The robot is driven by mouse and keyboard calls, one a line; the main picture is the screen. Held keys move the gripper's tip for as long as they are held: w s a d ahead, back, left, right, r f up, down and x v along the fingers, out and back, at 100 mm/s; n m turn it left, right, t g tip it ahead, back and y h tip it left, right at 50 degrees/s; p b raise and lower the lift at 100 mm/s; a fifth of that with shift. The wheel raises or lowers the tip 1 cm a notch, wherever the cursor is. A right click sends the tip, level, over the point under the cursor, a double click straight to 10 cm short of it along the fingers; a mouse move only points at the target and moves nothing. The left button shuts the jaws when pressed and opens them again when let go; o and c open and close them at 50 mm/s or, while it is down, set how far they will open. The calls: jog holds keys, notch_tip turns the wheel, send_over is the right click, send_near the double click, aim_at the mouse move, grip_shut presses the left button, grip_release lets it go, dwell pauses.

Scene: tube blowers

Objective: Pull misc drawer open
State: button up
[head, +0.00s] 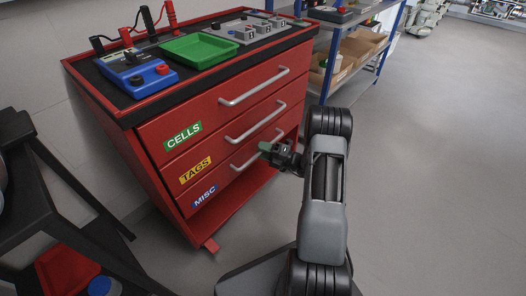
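The misc drawer (228,188) is the lowest of three red drawers in the cabinet, with a blue MISC label (204,197) at its left. Its front looks level with the drawers above. Its pale bar handle (246,160) runs across the upper part of the front. My gripper (270,150) is near the right part of this handle and covers some of it. I cannot tell whether it touches the handle. The fingers are small and dark in this view, so their opening is unclear.
Above are the tags drawer (220,150) and the cells drawer (205,115), both with bar handles and looking shut. A green tray (199,50) and devices stand on top. A blue-framed shelf (355,45) is behind right, a black stand (70,190) left. Floor at right is clear.

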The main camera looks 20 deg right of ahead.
jog(key=shift+c, duration=0.4)
grip_shut()
jog(key=shift+s, duration=0.1)
